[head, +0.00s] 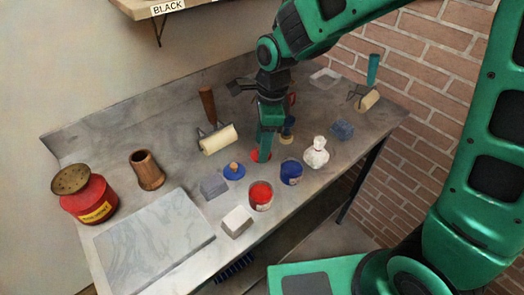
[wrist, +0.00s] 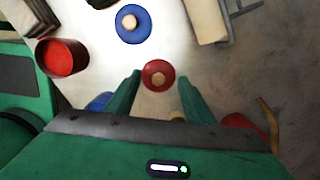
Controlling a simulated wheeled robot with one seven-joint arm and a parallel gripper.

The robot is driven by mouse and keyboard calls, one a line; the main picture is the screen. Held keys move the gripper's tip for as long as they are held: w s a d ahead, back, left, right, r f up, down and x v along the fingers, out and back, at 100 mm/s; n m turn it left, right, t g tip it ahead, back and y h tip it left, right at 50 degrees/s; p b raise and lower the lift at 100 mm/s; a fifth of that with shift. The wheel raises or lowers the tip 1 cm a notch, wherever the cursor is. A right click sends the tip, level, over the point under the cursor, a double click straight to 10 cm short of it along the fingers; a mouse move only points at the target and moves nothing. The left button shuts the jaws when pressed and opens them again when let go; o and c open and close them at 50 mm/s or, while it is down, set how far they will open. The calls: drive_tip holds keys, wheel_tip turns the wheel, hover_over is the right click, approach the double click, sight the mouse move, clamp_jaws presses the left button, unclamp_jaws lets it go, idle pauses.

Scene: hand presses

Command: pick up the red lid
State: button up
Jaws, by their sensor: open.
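The red lid (head: 254,157) lies flat on the grey bench, partly hidden by my gripper in the head view. In the wrist view the red lid (wrist: 158,66) is round with a pale wooden knob in its middle. My gripper (head: 264,151) points down over it. In the wrist view the fingers of my gripper (wrist: 159,80) are apart, one on each side of the lid, with nothing held. I cannot tell the exact height of the fingertips above the lid.
Close by are a blue lid (head: 234,172), an open red tin (head: 261,196), a blue tin (head: 291,173) and a cream roller (head: 218,139). A white bottle (head: 316,154) stands to the right. A marbled slab (head: 150,245) and red can (head: 90,198) are at left.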

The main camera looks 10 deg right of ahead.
drive_tip(key=shift+f, duration=0.4)
drive_tip(key=shift+c, duration=0.2)
drive_tip(key=c, duration=1.1)
drive_tip(key=shift+s, duration=0.1)
